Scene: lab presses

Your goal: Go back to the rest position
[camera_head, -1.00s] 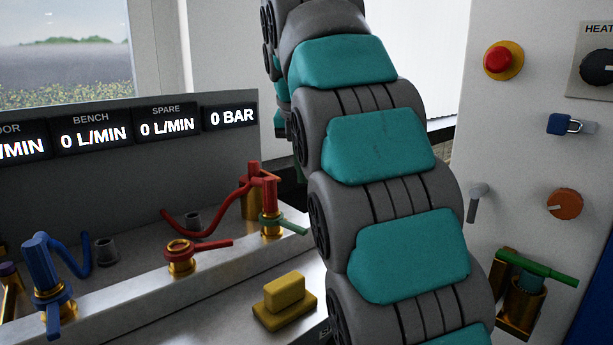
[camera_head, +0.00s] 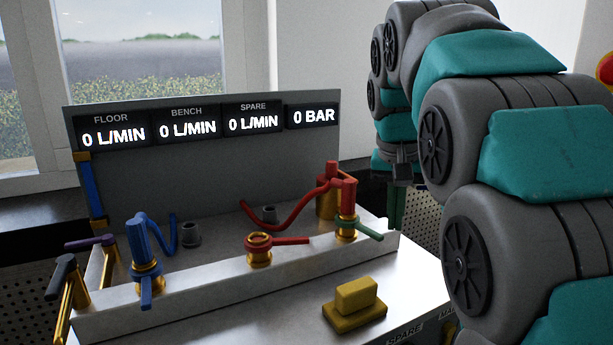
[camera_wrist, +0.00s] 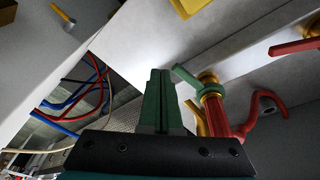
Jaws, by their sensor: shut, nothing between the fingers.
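My gripper (camera_wrist: 158,75) shows in the wrist view with its dark green fingers together and nothing between them. It points past the right end of the bench, near a green lever (camera_wrist: 190,78) on a brass and red valve (camera_wrist: 215,105). I cannot tell the exact gap between fingers and lever. In the head view my teal and grey arm fills the right side. The gripper (camera_head: 397,207) hangs below the wrist there, behind the right end of the valve bench (camera_head: 270,265). The same green lever (camera_head: 360,229) shows there beside it.
The bench carries a red valve (camera_head: 258,249), a blue valve (camera_head: 146,260) and a yellow block (camera_head: 355,303). A display panel (camera_head: 200,168) reading zeros stands behind it. Red and blue hoses (camera_wrist: 85,90) show beyond the bench edge in the wrist view.

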